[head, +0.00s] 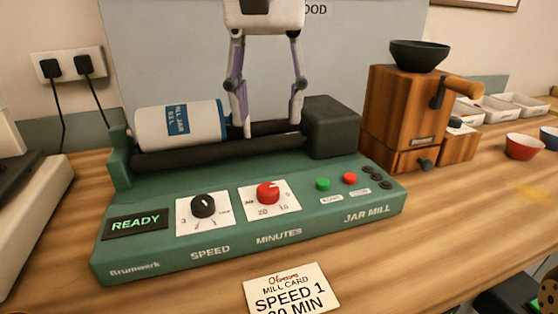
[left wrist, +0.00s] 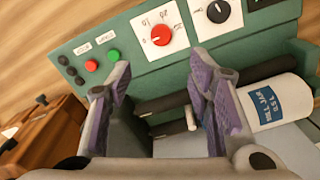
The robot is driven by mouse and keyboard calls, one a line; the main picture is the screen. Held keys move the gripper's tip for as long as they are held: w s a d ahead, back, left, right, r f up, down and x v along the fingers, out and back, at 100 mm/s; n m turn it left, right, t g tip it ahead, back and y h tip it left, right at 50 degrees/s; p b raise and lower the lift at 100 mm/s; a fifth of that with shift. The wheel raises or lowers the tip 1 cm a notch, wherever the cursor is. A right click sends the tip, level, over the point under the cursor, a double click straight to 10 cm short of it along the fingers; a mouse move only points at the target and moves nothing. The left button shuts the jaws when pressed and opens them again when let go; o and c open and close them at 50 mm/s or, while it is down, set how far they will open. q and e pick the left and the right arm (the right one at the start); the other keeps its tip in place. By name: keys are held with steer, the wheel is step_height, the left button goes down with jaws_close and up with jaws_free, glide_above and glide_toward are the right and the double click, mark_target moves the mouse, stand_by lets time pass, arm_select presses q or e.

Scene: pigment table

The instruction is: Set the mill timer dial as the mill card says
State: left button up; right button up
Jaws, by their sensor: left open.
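The green jar mill (head: 130,250) stands on the wooden table. Its red minutes dial (head: 268,192) has a white mark that seems to point up and slightly right; the dial also shows in the left wrist view (left wrist: 161,35). The black speed dial (head: 203,206) is left of it, on its own white plate. The mill card (head: 290,290) lies in front of the mill; it reads SPEED 1 and a minutes line cut by the picture edge, its first digit unclear. My left gripper (head: 268,125) is open and empty above the rollers, behind the red dial. My right gripper is out of view.
A white jar (head: 150,125) with a blue label lies on the rollers. Green (head: 323,184) and red (head: 350,178) buttons sit right of the red dial. The display (head: 136,223) reads READY. A wooden grinder (head: 395,110) stands to the right; a red bowl (head: 524,146) is farther right.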

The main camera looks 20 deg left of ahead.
arm_select(q)
glide_above(268, 187)
step_height(268, 187, down, 5)
steer(key=shift+s+r+b, duration=0.1)
steer(key=shift+s+b, duration=0.05)
steer(key=shift+b, duration=0.25)
step_height(268, 187, down, 6)
steer(key=shift+f+b, duration=0.15)
steer(key=shift+b, duration=0.35)
steer(key=shift+f, duration=0.2)
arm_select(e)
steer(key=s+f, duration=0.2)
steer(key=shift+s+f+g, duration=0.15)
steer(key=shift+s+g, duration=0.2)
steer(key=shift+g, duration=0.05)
arm_select(q)
steer(key=shift+c, duration=0.2)
